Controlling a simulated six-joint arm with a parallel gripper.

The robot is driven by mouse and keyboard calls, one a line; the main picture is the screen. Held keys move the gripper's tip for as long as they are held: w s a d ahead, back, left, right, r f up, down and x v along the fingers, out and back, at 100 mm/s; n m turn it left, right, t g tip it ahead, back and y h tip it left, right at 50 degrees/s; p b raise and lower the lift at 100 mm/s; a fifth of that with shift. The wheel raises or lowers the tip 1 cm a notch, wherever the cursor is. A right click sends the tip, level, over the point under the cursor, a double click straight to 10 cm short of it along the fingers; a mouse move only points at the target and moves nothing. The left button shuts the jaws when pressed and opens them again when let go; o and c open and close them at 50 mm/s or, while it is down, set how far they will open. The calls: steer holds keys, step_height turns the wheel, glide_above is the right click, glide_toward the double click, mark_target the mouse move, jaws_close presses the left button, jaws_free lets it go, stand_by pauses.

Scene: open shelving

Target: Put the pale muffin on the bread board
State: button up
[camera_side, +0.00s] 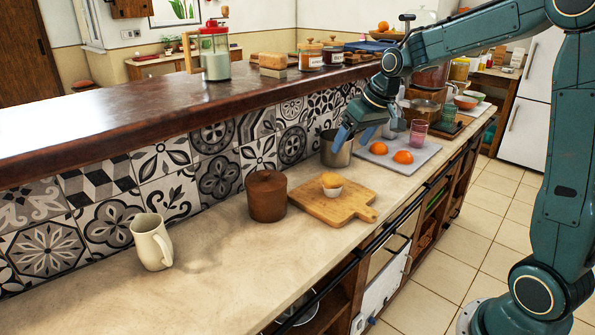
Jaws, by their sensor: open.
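The pale muffin (332,181) sits in a white cup-like wrapper on the wooden bread board (350,206), near the board's back middle. The board lies flat on the counter with its handle pointing to the lower right. My gripper (355,137) is open and empty. It is above and behind the board in the picture, in front of a metal pot, and apart from the muffin.
A brown lidded pot (267,196) stands just left of the board. A metal pot (336,148) is behind it. A grey tray (420,150) with oranges (403,157) lies to the right. A cream mug (151,242) stands far left, with bare counter between.

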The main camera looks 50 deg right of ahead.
steer(key=s+a+r+n, duration=0.1)
steer(key=s+a+r, duration=0.4)
steer(key=s+a, duration=0.45)
steer(key=s+a+f+n, duration=0.1)
steer(key=s+a, duration=0.2)
steer(key=s, duration=1.3)
steer(key=shift+t, duration=0.4)
